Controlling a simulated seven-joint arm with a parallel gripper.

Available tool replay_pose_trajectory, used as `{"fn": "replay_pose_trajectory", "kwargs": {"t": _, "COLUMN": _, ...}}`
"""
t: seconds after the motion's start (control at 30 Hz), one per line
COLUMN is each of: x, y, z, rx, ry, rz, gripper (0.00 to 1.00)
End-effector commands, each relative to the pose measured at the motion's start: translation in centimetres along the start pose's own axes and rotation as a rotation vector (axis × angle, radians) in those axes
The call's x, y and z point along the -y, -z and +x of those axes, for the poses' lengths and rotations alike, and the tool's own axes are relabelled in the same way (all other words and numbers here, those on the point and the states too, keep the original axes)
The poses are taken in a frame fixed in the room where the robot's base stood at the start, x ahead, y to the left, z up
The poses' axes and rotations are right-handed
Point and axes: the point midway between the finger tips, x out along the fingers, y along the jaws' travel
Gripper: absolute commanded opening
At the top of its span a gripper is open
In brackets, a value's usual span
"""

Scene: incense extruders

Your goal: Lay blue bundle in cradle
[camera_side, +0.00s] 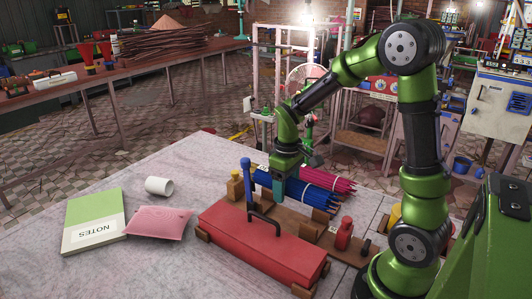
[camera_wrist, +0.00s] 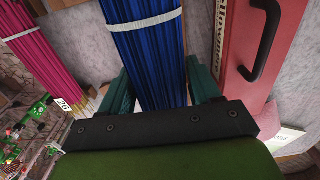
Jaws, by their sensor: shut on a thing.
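The blue bundle (camera_side: 312,194) is a sheaf of long thin sticks with a pale band, lying at a slant beside the magenta bundle (camera_side: 330,179). A brown wooden board with blocks (camera_side: 290,219) lies below the bundle. I cannot tell for certain which part is the cradle, or whether the bundle touches the board.
A red box (camera_side: 262,252) with a black handle stands just in front, close on the right in the wrist view. A small red bottle (camera_side: 343,235) stands to the right. A green notebook (camera_side: 93,220), pink pouch (camera_side: 158,222) and white cup (camera_side: 159,186) lie left.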

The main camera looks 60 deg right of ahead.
Motion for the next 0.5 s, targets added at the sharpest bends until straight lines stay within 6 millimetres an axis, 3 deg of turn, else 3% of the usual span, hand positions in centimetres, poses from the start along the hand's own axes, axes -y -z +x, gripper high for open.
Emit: {"fn": "replay_pose_trajectory", "kwargs": {"t": 0.5, "x": -0.1, "y": 0.0, "z": 5.1, "rx": 0.001, "ry": 0.000, "rz": 0.000, "gripper": 0.36}}
